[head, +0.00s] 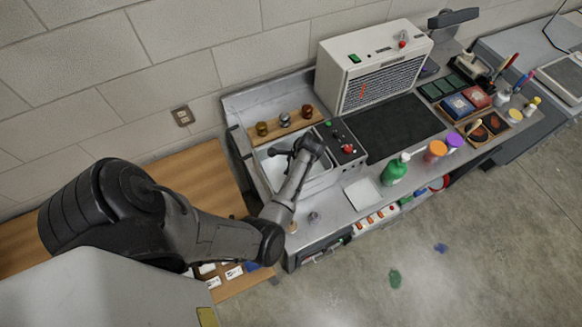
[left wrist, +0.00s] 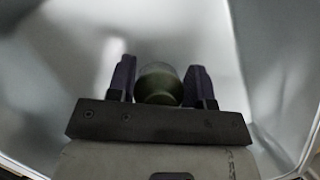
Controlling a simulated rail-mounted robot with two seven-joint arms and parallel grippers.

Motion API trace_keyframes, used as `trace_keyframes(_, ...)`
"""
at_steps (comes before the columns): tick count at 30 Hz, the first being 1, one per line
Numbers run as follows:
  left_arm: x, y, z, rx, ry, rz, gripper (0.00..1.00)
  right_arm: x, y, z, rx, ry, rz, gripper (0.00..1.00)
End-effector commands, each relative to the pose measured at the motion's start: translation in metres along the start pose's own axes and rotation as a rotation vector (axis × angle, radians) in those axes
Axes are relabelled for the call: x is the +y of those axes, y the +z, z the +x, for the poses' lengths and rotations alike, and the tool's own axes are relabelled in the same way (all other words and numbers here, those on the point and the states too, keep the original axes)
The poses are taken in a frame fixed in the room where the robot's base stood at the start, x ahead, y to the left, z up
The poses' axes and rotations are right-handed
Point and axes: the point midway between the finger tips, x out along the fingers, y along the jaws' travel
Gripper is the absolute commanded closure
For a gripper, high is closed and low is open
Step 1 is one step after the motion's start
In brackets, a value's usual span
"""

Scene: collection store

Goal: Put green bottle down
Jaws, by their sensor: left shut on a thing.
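My left gripper (head: 278,151) reaches over the grey metal sink (head: 270,172) in the head view. In the left wrist view its two dark fingers (left wrist: 159,88) are shut on an olive-green rounded thing (left wrist: 158,84), with the sink's pale walls and floor around it. Only one end of this thing shows, so I cannot tell its full shape or its height above the sink floor. A bright green bottle (head: 395,171) with a pale top stands upright on the counter, right of the sink and apart from my gripper. My right gripper is not in view.
A wooden strip (head: 293,127) with several small knobs or jars lies behind the sink. A control box (head: 340,140) stands on its right. Beyond are a dark mat (head: 392,128), a white vented unit (head: 375,65), an orange-lidded jar (head: 435,151) and a purple-lidded jar (head: 453,142).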

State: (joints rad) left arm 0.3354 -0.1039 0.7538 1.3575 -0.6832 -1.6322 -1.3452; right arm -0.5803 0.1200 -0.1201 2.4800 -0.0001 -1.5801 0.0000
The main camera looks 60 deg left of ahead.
Motion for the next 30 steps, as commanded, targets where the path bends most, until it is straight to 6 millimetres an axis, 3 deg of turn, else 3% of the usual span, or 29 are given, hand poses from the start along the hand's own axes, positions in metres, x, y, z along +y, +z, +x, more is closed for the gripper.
trace_keyframes(13, -0.0006, -0.0016, 0.0041, 0.000, -0.002, 0.001, 0.80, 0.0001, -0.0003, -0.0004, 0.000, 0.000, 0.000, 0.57)
trace_keyframes(14, -0.0004, -0.0017, 0.0040, 0.001, -0.001, 0.001, 0.51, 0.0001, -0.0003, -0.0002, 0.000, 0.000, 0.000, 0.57)
trace_keyframes(21, -0.0002, -0.0017, 0.0038, 0.001, -0.001, 0.000, 0.29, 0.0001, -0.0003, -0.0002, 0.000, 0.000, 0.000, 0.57)
trace_keyframes(30, -0.0001, -0.0010, 0.0012, 0.001, -0.001, 0.000, 0.29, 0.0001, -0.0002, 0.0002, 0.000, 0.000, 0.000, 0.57)
